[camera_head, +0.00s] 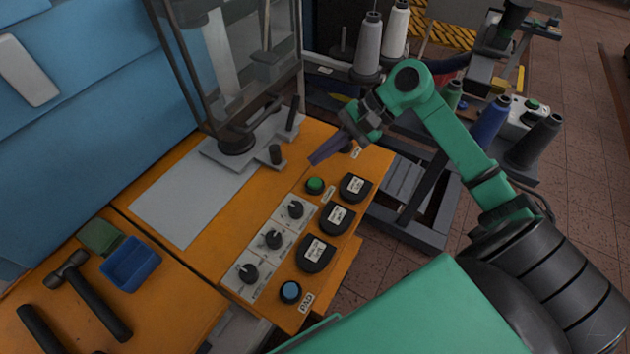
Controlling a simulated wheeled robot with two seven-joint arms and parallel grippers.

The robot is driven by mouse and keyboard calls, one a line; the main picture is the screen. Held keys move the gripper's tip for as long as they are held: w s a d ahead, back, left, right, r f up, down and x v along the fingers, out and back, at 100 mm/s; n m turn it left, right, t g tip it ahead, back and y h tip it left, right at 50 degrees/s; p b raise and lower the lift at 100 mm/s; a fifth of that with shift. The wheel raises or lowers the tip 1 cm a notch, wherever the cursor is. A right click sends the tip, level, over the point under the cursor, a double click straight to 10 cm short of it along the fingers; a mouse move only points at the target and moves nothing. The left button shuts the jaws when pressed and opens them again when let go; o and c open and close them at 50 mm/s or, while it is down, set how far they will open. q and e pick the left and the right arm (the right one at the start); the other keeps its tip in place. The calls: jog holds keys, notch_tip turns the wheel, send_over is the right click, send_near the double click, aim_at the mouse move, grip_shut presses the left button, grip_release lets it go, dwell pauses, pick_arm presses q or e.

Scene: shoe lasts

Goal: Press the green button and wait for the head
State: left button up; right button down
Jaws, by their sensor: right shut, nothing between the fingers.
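The green button (315,185) is a small round cap on the orange panel, above the row of dials. My right gripper (315,158) is shut and empty. Its dark purple fingertips are just above the green button in the picture, apart from it. Whether the button is pressed in cannot be told. The machine stands behind a clear framed guard (183,62) at the back left; a pale upright part (220,60) shows inside it, above a dark round base (237,144). Which part is the head is not clear. My left gripper is not in view.
Several dials (273,240) and black round gauges (337,218) sit below the green button, with a blue button (290,291) at the front. A hammer (92,295) and blue tray (132,264) lie at left. Thread cones (368,45) stand at the back.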

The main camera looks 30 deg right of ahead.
aim_at(320, 180)
notch_tip(320, 180, down, 4)
jog(key=b, duration=0.3)
jog(key=shift+f, duration=0.15)
jog(key=shift+w+f+b, duration=0.1)
jog(key=shift+f+b, duration=0.15)
jog(key=shift+b, duration=0.15)
jog(key=shift+r, duration=0.1)
dwell(1.2)
jog(key=shift+f+b, duration=0.4)
jog(key=shift+b, duration=0.5)
jog(key=shift+f+b, duration=0.55)
jog(key=shift+b, duration=0.3)
dwell(0.4)
dwell(0.3)
jog(key=shift+r, duration=0.95)
